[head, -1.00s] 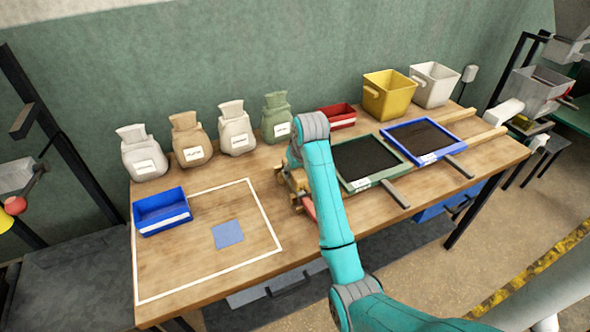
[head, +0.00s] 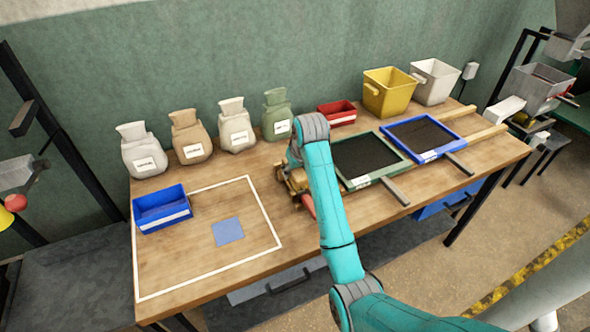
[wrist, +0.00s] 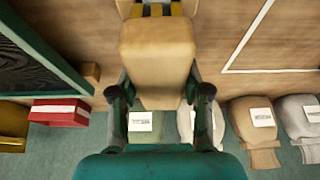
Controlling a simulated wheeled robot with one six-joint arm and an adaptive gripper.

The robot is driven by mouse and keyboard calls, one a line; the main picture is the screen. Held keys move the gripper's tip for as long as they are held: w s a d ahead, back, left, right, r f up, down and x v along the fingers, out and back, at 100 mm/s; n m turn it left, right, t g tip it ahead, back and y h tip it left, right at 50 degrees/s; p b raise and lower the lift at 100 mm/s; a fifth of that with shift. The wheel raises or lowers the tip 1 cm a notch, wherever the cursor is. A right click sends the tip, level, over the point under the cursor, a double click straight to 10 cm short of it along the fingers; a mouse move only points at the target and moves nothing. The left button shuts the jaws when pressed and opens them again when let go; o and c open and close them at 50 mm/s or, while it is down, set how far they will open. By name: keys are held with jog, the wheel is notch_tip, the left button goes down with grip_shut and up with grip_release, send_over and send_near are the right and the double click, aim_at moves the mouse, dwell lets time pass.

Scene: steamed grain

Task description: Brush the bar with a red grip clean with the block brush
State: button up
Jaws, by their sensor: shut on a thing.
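My gripper (wrist: 158,92) is shut on a tan block, the block brush (wrist: 157,50), with one finger on each side of it in the wrist view. The brush's underside is hidden. In the head view the brush (head: 297,184) shows partly at the table's middle, left of my arm, which covers most of my gripper. A red grip (head: 309,206) shows just below the brush and beside my arm; the rest of its bar is hidden. A yellow and black striped piece (wrist: 156,9) lies beyond the brush in the wrist view; I cannot tell whether they touch.
A green-framed tray (head: 390,175) and a blue-framed tray (head: 446,154) lie to the right. Several sacks (head: 235,128), a red bin (head: 337,113) and a yellow bin (head: 389,94) line the back. A blue bin (head: 162,211) and blue square (head: 228,232) lie left; bare table surrounds the square.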

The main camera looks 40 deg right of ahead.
jog(key=shift+w, duration=0.1)
jog(key=shift+w+d+r, duration=0.1)
jog(key=shift+w+d, duration=0.15)
jog(key=shift+w, duration=0.65)
jog(key=shift+w+d, duration=0.25)
jog(key=shift+w, duration=0.45)
jog(key=shift+w+d, duration=0.2)
jog(key=shift+w, duration=0.5)
jog(key=shift+s+a+f, duration=0.15)
jog(key=shift+s+a, duration=0.05)
jog(key=shift+s, duration=0.45)
jog(key=shift+s+a+f, duration=0.15)
jog(key=shift+s+a, duration=0.05)
jog(key=shift+s, duration=0.45)
jog(key=shift+s, duration=0.1)
jog(key=shift+s+a+r, duration=0.1)
jog(key=shift+s+a, duration=0.1)
jog(key=shift+s, duration=0.35)
jog(key=shift+s+a, duration=0.15)
jog(key=shift+s, duration=0.35)
jog(key=shift+w+d+r, duration=0.1)
jog(key=shift+w+d, duration=0.1)
jog(key=shift+w, duration=0.5)
jog(key=shift+w+d+r, duration=0.1)
jog(key=shift+w+d, duration=0.1)
jog(key=shift+w, duration=0.45)
